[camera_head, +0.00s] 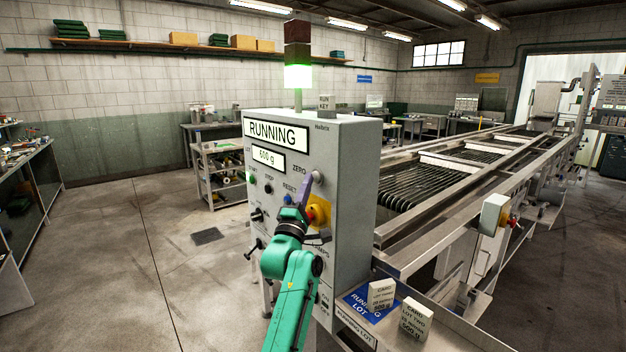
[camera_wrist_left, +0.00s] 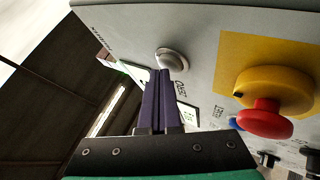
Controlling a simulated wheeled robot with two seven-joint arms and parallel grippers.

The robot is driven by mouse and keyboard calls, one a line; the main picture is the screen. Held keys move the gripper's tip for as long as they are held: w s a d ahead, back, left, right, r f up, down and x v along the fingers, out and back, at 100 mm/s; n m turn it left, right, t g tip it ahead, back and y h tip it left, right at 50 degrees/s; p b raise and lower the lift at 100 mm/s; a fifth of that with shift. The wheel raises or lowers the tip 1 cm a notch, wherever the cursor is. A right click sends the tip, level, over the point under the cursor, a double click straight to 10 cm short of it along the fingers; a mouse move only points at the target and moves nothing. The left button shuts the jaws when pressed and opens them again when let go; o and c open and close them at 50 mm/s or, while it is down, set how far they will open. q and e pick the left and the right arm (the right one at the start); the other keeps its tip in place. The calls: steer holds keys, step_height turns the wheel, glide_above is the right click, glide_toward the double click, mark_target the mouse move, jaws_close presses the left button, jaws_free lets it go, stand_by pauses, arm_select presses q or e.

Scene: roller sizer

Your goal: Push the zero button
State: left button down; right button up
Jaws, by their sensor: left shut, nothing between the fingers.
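The grey control cabinet (camera_head: 345,190) stands in the middle of the head view, with its button panel facing left. The zero button is a pale round knob beside the ZERO label (camera_head: 300,169); in the left wrist view the button (camera_wrist_left: 172,58) is clear. My left gripper (camera_head: 308,182) has purple fingers, shut and empty, pointing up at the button. In the left wrist view its fingertips (camera_wrist_left: 160,73) overlap the button's lower edge; I cannot tell whether they touch it. My right gripper is not in view.
A red emergency knob on a yellow base (camera_wrist_left: 265,110) sits close to the right of my left fingers. The display reads RUNNING (camera_head: 276,133), and a green lamp (camera_head: 298,76) is lit on top. Lot cards (camera_head: 415,318) stand on a ledge at the lower right.

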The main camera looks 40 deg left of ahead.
arm_select(q)
steer(key=shift+w, duration=0.15)
stand_by(0.4)
steer(key=shift+s+a, duration=0.2)
steer(key=shift+s, duration=0.65)
steer(key=s, duration=0.1)
steer(key=s+a, duration=0.1)
steer(key=s, duration=0.2)
steer(key=shift+s+a, duration=0.25)
steer(key=shift+s, duration=0.15)
